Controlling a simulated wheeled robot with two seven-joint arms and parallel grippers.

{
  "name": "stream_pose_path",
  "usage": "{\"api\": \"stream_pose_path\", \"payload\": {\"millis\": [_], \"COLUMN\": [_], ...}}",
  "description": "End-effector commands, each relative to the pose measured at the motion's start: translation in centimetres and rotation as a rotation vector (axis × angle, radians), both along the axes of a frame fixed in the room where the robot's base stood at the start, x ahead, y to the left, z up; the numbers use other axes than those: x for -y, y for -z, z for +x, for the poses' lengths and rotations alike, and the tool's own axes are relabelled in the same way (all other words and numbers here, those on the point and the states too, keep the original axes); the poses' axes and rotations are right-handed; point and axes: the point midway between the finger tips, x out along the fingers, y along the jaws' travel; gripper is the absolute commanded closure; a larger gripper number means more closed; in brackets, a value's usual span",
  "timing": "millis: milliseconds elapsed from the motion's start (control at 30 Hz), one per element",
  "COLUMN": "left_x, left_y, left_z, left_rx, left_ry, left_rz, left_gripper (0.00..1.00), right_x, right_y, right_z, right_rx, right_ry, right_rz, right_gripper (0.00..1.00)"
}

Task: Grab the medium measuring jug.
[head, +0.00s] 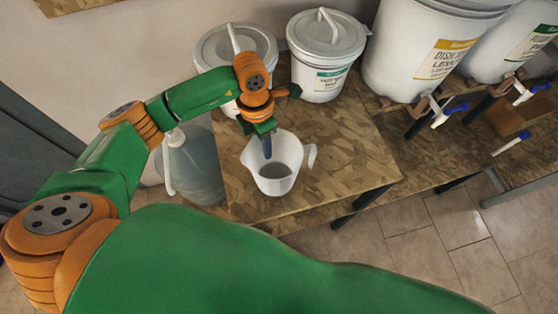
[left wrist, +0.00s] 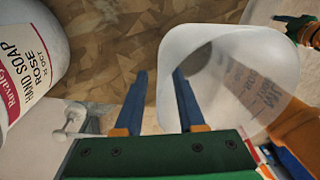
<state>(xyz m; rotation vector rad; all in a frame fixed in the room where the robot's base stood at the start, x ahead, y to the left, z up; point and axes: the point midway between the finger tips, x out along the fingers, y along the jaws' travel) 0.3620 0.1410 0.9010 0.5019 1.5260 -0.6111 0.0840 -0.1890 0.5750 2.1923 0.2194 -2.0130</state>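A white translucent measuring jug (head: 275,178) stands upright on the wooden table, its handle on the right. It is the only jug I see, so I cannot compare its size with others. My left gripper (head: 266,145) points down over the jug's far rim. In the left wrist view the gripper (left wrist: 160,80) has its two blue fingers spread apart. The jug's wall (left wrist: 172,65) runs between them, one finger over the mouth and the other outside, with a gap visible. The jug's handle is not clear in that view.
The chipboard table (head: 350,165) has free room right of the jug. Two lidded white drums (head: 318,80) stand behind it, and large tapped drums (head: 405,50) stand at the back right. A clear bluish container (head: 195,170) stands left of the table.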

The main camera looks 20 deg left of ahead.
Motion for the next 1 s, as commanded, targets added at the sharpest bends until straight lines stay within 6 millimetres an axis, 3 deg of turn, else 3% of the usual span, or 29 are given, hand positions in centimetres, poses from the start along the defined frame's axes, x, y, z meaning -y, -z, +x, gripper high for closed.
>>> {"api": "stream_pose_path", "payload": {"millis": [167,300,333,1000], "left_x": [0.02,0.02,0.03,0.02], "left_y": [0.15,0.13,0.12,0.10], "left_z": [0.01,0.01,0.02,0.02], "left_rx": [0.001,0.001,0.001,0.001], "left_ry": [0.001,0.001,0.001,0.000], "left_rz": [-0.001,-0.001,-0.001,-0.001], "left_gripper": [0.61,0.97,1.00,1.00], "right_x": [-0.03,-0.04,-0.05,-0.10], "right_y": [0.07,0.08,0.08,0.07], "right_z": [0.12,0.16,0.17,0.26], "right_rx": [0.003,0.004,0.004,0.006], "right_ry": [0.000,0.000,0.000,0.000], "right_rz": [0.001,0.001,0.001,0.002], "right_gripper": [0.50,0.50,0.50,0.50]}}
